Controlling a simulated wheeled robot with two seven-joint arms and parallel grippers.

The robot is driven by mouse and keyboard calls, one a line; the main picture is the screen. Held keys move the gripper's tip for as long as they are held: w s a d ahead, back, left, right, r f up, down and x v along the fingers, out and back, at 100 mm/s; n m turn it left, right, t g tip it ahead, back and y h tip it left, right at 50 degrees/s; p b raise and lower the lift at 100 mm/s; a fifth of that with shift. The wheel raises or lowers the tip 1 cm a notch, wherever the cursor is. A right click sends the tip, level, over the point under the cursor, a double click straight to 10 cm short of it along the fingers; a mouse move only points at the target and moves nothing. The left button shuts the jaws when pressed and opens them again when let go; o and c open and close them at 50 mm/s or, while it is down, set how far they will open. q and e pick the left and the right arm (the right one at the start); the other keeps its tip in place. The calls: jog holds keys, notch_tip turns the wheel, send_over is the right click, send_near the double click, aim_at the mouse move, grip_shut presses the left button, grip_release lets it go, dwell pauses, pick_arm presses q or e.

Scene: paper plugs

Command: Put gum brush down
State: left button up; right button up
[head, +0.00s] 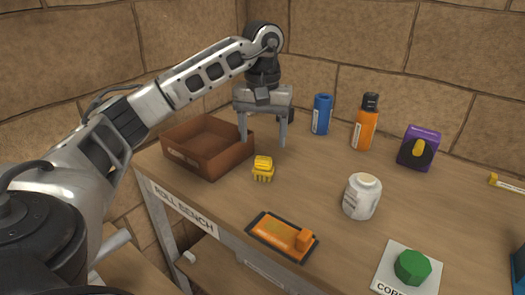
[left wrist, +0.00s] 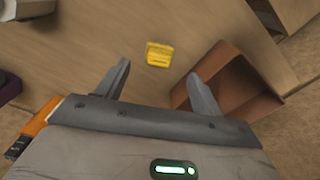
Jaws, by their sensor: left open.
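My left gripper (head: 263,141) is open and empty above the bench, beside the brown box. A small yellow thing (head: 263,168) with a ridged lower part lies on the bench just in front of it; I cannot tell for sure whether this is the gum brush. In the left wrist view the yellow thing (left wrist: 158,54) lies beyond the gap between the open fingers (left wrist: 158,74), apart from both. My right gripper is not in view.
The open brown box (head: 207,148) stands at the bench's left edge. A blue can (head: 322,114), an orange bottle (head: 365,124) and a purple box (head: 419,148) stand at the back. A white jar (head: 361,197), an orange tool on a dark tray (head: 283,236) and a green knob (head: 412,267) are nearer.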

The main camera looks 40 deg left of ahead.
aim_at(263, 160)
pick_arm(q)
jog(key=shift+r, duration=1.3)
notch_tip(263, 160, down, 12)
jog(key=shift+f+b, duration=0.15)
jog(key=shift+b, duration=0.45)
notch_tip(263, 160, up, 3)
jog(key=shift+r, duration=0.1)
jog(key=shift+s+d+r, duration=0.2)
jog(key=shift+r, duration=0.15)
jog(key=shift+f, duration=0.15)
